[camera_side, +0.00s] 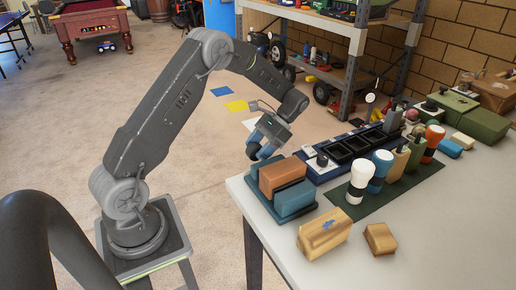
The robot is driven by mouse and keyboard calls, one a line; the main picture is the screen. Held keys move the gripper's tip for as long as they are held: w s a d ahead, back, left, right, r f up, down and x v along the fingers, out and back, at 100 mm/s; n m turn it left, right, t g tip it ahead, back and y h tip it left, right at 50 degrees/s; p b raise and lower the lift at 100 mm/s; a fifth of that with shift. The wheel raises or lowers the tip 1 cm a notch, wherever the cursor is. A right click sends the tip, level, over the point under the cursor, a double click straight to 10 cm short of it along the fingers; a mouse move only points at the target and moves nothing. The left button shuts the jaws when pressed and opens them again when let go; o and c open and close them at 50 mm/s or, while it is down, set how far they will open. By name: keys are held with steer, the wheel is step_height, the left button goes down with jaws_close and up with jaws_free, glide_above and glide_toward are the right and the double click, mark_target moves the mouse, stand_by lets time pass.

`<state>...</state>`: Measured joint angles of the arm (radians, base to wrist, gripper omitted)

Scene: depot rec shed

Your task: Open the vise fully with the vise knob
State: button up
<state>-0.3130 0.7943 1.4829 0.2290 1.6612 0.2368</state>
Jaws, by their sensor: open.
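A blue and terracotta block-shaped assembly sits at the table's left corner and looks like the vise (294,198). Its teal-blue parts stand on a flat dark blue base, with a terracotta block (281,173) between them. I cannot make out a knob on it for certain. A small round dark-topped knob (322,160) shows just behind it, at the near end of a navy rack; I cannot tell whether it belongs to the vise.
The navy rack (312,173) with black bins runs behind the vise. Two wooden blocks, one larger (324,233) and one smaller (379,239), lie in front. The table's front right is clear.

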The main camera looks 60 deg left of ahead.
steer(key=v, duration=0.7)
steer(key=shift+w, duration=0.1)
step_height(320, 180, up, 8)
steer(key=t, duration=0.9)
glide_above(258, 144)
step_height(258, 144, down, 13)
steer(key=shift+r, duration=0.1)
steer(key=c, duration=0.9)
steer(key=shift+d, duration=0.1)
steer(key=shift+c, duration=0.2)
